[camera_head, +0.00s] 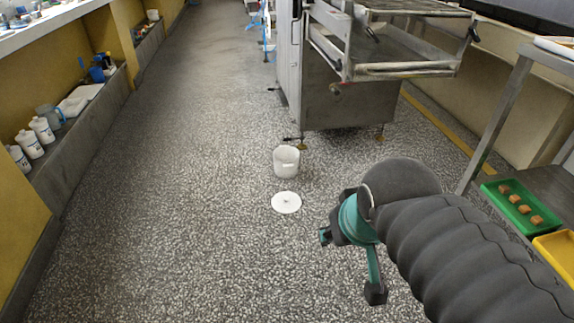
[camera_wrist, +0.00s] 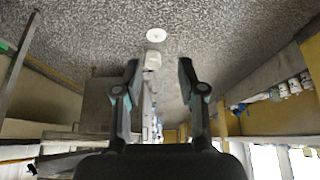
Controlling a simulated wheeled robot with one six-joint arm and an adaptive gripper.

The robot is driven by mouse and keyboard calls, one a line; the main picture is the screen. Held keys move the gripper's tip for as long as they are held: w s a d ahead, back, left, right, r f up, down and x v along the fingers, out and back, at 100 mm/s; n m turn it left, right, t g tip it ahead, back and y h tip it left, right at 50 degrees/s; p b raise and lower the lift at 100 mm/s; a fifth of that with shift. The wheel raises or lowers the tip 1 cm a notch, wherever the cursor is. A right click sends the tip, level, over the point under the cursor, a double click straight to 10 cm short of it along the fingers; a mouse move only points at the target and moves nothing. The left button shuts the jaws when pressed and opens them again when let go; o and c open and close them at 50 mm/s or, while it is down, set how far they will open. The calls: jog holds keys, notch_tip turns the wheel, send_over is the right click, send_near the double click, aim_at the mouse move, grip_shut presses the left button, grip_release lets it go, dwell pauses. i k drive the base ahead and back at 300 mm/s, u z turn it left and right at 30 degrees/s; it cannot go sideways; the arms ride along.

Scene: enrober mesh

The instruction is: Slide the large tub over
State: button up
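A white tub (camera_head: 286,161) stands upright on the speckled floor in front of the metal machine. A flat white round lid (camera_head: 286,202) lies on the floor just nearer to me, apart from the tub. My gripper (camera_head: 350,264) is open and empty, to the right of the lid and nearer to me in the head view. The wrist view is upside down. In it the tub (camera_wrist: 152,61) shows beyond the gap between my spread fingers (camera_wrist: 158,78), with the lid (camera_wrist: 156,35) above it. Nothing touches the fingers.
The metal machine (camera_head: 345,105) stands behind the tub. A ledge with white bottles (camera_head: 42,130) runs along the left. At right, a metal table (camera_head: 545,180) holds a green tray (camera_head: 495,200) with brown pieces and a yellow tray (camera_head: 556,243). The floor left of the tub is clear.

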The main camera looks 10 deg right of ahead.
aim_at(286, 158)
jog(key=z, duration=0.05)
jog(key=i, duration=2.45)
jog(key=u, duration=0.05)
